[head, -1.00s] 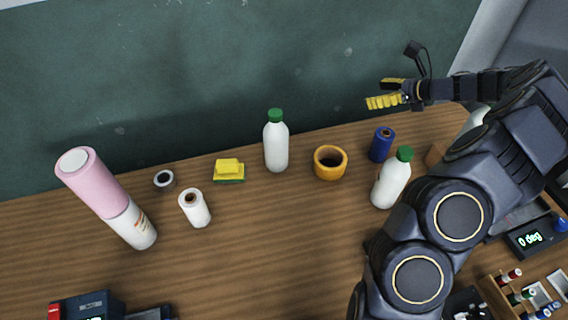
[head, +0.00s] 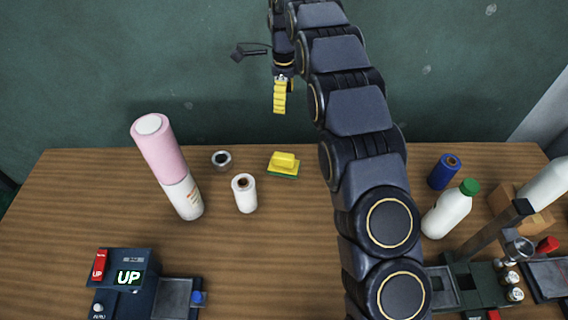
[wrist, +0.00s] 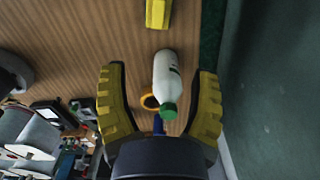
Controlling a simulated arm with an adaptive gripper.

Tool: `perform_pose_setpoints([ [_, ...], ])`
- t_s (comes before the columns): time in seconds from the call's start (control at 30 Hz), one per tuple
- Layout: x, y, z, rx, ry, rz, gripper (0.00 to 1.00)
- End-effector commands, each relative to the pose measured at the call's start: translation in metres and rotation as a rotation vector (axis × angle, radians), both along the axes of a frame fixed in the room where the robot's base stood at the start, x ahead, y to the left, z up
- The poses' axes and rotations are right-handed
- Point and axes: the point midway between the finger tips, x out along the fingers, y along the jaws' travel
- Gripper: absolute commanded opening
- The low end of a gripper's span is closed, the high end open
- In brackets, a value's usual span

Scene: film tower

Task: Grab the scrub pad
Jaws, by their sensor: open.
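The scrub pad (head: 284,161), a yellow block on a green base, lies on the wooden table towards its back edge. In the wrist view its yellow part (wrist: 158,13) shows at the top edge, ahead of the fingertips. My gripper (head: 280,108) has yellow fingers pointing down, and appears above and behind the pad, clear of it. In the wrist view my gripper (wrist: 159,72) is open, with nothing held. A white bottle with a green cap (wrist: 166,80) shows beyond the gap between the fingers.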

Motion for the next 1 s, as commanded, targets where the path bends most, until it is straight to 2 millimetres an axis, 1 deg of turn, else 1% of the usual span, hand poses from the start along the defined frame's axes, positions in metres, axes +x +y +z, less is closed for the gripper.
perform_pose_setpoints([
  [0.03, -0.002, 0.000, -0.011, -0.001, 0.008, 0.001, 0.61],
  [0.13, -0.002, 0.000, -0.035, 0.000, 0.008, 0.001, 0.61],
  [0.2, -0.002, 0.000, -0.058, 0.000, 0.010, 0.002, 0.61],
  [0.23, -0.003, 0.000, -0.066, 0.001, 0.011, 0.002, 0.61],
  [0.4, -0.002, 0.000, -0.119, 0.002, 0.008, 0.002, 0.61],
  [0.43, -0.002, 0.000, -0.127, 0.002, 0.009, 0.002, 0.61],
  [0.5, -0.002, 0.000, -0.138, 0.002, 0.007, 0.003, 0.61],
  [0.73, -0.001, 0.000, -0.164, 0.003, 0.003, 0.002, 0.61],
  [0.93, -0.002, 0.000, -0.181, 0.003, 0.004, 0.001, 0.61],
  [1.0, -0.003, 0.000, -0.191, 0.004, 0.002, 0.001, 0.61],
])
